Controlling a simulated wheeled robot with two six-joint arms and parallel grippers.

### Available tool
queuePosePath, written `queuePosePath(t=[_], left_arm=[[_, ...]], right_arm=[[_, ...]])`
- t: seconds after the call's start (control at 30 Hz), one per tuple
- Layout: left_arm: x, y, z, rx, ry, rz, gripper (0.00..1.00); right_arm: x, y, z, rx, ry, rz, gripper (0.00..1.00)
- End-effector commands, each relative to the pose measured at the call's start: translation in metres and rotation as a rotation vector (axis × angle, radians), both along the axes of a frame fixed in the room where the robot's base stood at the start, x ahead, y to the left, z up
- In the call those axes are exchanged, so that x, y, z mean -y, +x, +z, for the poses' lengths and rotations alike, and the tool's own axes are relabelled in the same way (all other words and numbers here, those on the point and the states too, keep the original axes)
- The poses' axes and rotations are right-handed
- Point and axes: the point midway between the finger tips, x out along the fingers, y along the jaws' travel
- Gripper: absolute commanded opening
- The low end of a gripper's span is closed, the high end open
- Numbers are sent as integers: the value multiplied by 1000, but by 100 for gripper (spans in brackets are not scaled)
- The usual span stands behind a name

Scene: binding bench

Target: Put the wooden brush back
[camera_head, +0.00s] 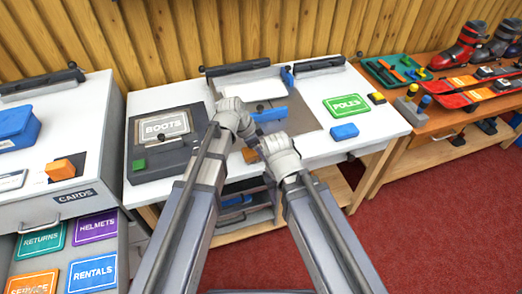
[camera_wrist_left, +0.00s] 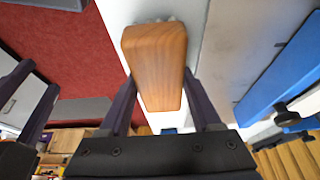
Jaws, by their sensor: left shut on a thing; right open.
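The wooden brush shows as a smooth brown wooden block (camera_wrist_left: 155,60) in the left wrist view. My left gripper (camera_wrist_left: 160,78) is shut on it, with a finger on each side. In the head view a small orange-brown part of the brush (camera_head: 249,155) shows between my two wrists, near the front edge of the white bench (camera_head: 352,131). My right gripper (camera_head: 259,138) is open, close to the brush on its right; its fingers are mostly hidden by my wrist. Bristles are not clearly visible.
A grey BOOTS box (camera_head: 143,155) stands left on the bench. A green POLES sign (camera_head: 346,105) and blue block (camera_head: 344,131) lie right. A blue bar (camera_head: 270,114) lies behind my grippers.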

Motion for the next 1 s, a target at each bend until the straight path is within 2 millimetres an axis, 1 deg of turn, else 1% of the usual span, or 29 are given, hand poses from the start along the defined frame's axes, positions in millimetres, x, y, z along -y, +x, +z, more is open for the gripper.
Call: queuePosePath(t=[0.03,0.2,0.27,0.3,0.53,0.67,0.87,1.0], left_arm=[[0,0,-1,0,0,0,67],[0,0,-1,0,0,0,86],[0,0,-1,0,0,0,93],[0,0,-1,0,0,0,95],[0,0,-1,0,0,0,95],[0,0,3,0,0,0,95],[-5,-2,18,0,0,1,95],[-11,-4,36,1,0,1,95]], right_arm=[[0,0,-1,0,0,0,50],[0,0,-1,0,0,0,50],[0,0,-1,0,0,0,50],[0,0,-1,0,0,0,50],[0,0,-1,0,0,0,50],[0,0,3,0,0,0,50],[0,0,18,0,0,0,50],[0,0,36,0,0,0,50]])
